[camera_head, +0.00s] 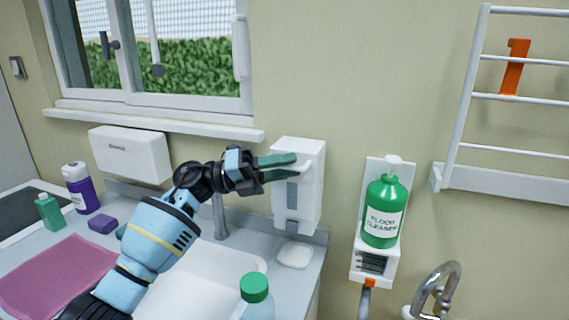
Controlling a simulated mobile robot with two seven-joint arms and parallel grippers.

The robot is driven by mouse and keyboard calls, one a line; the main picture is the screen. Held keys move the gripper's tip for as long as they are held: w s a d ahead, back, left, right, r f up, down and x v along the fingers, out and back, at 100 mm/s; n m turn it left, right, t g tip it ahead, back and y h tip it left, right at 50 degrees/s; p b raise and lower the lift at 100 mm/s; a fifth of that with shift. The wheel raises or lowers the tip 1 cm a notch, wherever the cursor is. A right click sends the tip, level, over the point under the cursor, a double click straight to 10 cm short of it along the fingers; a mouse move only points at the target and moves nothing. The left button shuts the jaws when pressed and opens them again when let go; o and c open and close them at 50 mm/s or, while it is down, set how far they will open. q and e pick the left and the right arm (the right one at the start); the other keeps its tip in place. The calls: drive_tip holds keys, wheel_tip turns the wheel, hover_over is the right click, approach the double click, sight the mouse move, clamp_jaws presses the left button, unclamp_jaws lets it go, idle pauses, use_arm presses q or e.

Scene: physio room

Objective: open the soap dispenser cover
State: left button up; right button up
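The white soap dispenser (309,196) hangs on the wall right of the window, above the sink's right corner. Its cover looks closed, with a grey strip down the front. My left gripper (287,166) reaches in from the left at the upper part of the dispenser. Its two green fingers are a little apart, one above the other, and overlap the cover in the picture. I cannot tell whether they touch it. They hide part of the cover's upper front. My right gripper is not in view.
A green floor cleaner bottle (381,229) stands in a white wall holder to the right. A green-capped bottle (256,297) is in front. A white soap bar (295,255) lies below the dispenser. A faucet (219,216) rises behind the sink, close to my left arm.

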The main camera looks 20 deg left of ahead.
use_arm(q)
drive_tip(key=shift+w+d, duration=0.1)
drive_tip(key=shift+d, duration=0.1)
drive_tip(key=shift+c, duration=0.2)
clamp_jaws()
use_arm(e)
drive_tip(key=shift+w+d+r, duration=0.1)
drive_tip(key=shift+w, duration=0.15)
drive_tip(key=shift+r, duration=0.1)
